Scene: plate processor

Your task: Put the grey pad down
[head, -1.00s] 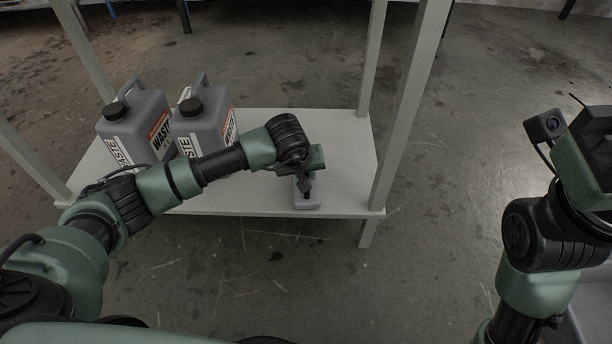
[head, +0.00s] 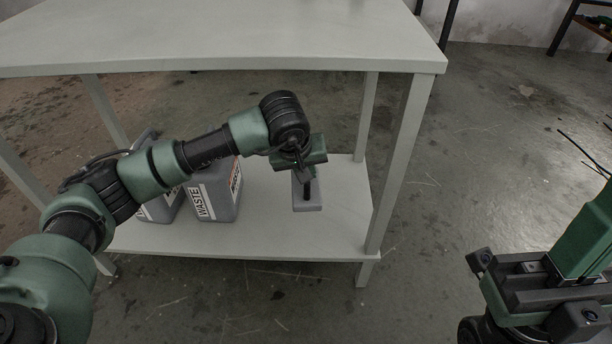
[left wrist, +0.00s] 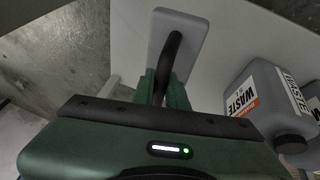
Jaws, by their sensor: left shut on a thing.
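The grey pad (head: 307,196) is a flat grey block with a black handle. My left gripper (head: 306,178) is shut on the handle, and the pad hangs below it, roughly level. In the head view the pad shows in front of the white lower shelf (head: 345,225), right of the jugs; it appears to be above the shelf, but the gap is hard to judge. In the left wrist view the pad (left wrist: 178,32) lies beyond the fingers, with the handle (left wrist: 170,62) between them. My right gripper (head: 535,290) is at the lower right; its fingertips are unclear.
Two grey waste jugs (head: 216,192) stand on the lower shelf at left, partly hidden by my left arm. The grey tabletop (head: 220,35) spans above the shelf. A table leg (head: 402,165) stands right of the pad. The shelf between jugs and leg is clear.

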